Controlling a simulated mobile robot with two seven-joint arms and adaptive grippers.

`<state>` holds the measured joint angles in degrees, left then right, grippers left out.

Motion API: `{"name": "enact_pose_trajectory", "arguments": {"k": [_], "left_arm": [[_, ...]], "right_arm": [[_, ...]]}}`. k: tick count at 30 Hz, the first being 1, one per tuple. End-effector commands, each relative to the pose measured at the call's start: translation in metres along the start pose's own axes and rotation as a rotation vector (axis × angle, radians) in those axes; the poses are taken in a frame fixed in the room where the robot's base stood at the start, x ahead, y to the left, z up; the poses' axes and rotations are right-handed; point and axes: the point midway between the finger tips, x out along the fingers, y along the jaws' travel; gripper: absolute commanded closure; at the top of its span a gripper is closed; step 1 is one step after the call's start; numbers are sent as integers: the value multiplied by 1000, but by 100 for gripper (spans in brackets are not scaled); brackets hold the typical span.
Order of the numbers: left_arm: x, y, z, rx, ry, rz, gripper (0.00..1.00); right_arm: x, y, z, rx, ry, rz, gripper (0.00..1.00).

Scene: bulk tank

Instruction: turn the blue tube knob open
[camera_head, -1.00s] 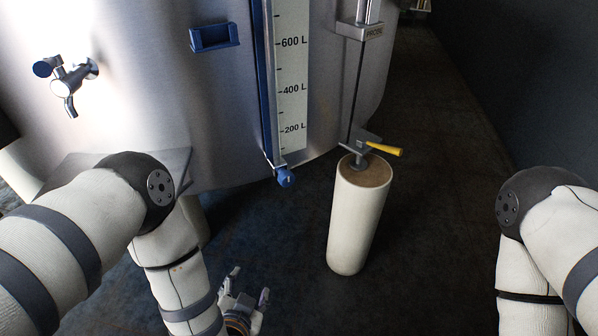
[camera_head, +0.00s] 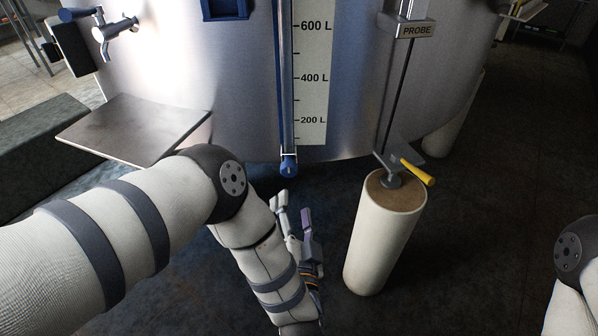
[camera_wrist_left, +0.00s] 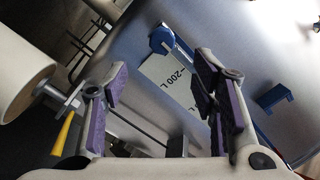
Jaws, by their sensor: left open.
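The blue tube knob (camera_head: 289,168) sits at the bottom end of the sight tube on the tank front, below the 200 L mark. In the left wrist view the knob (camera_wrist_left: 162,38) shows at the top centre, beyond the fingers and apart from them. My left gripper (camera_head: 292,211) is below the knob in the head view, its fingers pointing up toward it. The gripper (camera_wrist_left: 165,95) is open, with purple pads apart and nothing between them. My right gripper is out of view; only part of its arm shows at the right edge.
A cream post (camera_head: 385,240) with a yellow-handled valve (camera_head: 417,172) stands right of my left gripper. A flat grey shelf (camera_head: 140,128) juts out at left. A tap (camera_head: 112,32) is at upper left. The probe rod (camera_head: 397,90) hangs at right.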

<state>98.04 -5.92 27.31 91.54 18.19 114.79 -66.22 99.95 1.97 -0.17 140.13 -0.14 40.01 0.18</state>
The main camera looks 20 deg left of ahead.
Motion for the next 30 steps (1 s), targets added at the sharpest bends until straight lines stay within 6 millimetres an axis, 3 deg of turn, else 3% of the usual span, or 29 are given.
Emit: {"name": "enact_pose_trajectory", "arguments": {"k": [5,12,16,21,27,30], "left_arm": [[25,5,9,3,-10,-3,47],[87,0,2,1,-2,-7,47],[109,0,2,1,-2,-5,47],[121,-1,0,1,0,-2,47],[121,-1,0,1,0,-2,47],[121,-1,0,1,0,-2,68]], "right_arm": [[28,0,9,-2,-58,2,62],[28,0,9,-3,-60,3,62],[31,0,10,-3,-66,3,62],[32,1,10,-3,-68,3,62],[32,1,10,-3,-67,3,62],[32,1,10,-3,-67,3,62]]}}
